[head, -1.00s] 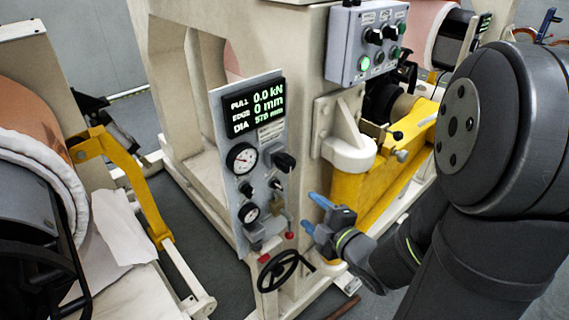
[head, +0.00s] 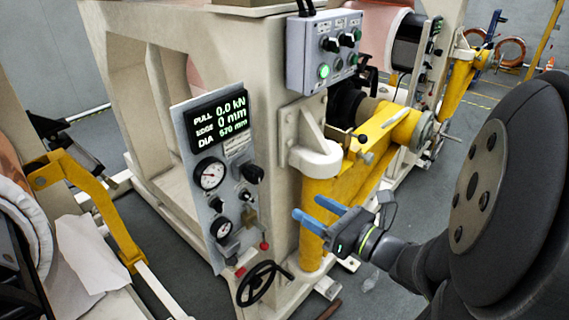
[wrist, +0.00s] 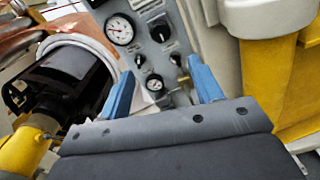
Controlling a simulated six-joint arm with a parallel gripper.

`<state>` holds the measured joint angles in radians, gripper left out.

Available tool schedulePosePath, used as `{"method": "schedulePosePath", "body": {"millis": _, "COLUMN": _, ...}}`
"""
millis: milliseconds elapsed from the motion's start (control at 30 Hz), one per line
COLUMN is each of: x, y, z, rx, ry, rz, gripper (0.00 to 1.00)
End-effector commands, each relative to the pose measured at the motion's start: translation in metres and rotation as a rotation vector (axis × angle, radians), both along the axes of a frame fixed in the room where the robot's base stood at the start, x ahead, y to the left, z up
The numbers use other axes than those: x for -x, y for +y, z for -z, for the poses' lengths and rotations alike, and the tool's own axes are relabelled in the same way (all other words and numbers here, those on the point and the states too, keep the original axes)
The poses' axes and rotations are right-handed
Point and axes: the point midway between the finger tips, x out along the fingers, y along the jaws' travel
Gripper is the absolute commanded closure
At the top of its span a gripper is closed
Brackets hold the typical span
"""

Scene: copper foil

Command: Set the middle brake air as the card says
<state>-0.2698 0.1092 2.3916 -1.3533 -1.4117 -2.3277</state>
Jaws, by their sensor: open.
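A grey control panel (head: 190,150) stands on the cream machine frame. Its display (head: 218,119) reads pull 0.0 kN, edge 0 mm, dia 570 mm. Below are a larger gauge (head: 210,174), a smaller gauge (head: 221,228), a large black knob (head: 252,173) and smaller knobs. The gauges also show in the wrist view, larger (wrist: 120,30) and smaller (wrist: 154,83); their readings are too small to tell. A small label (head: 238,145) sits under the display, its text unreadable. My gripper (head: 306,207) is open and empty, right of the panel, its blue fingers pointing towards it.
A black handwheel (head: 263,284) and red-tipped levers are below the panel. A yellow arm (head: 350,180) and cream bracket (head: 315,157) stand close to my gripper. A button box (head: 322,55) is above. A white sheet (head: 90,255) hangs at left.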

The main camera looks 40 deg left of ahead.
Motion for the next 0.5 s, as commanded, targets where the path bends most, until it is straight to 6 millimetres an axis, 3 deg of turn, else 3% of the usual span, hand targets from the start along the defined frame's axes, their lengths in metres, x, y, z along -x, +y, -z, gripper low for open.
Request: {"method": "schedulePosePath", "body": {"millis": 500, "x": 0.001, "y": 0.055, "z": 0.001, "rx": 0.0, "ry": 0.006, "rz": -0.004, "gripper": 0.41}}
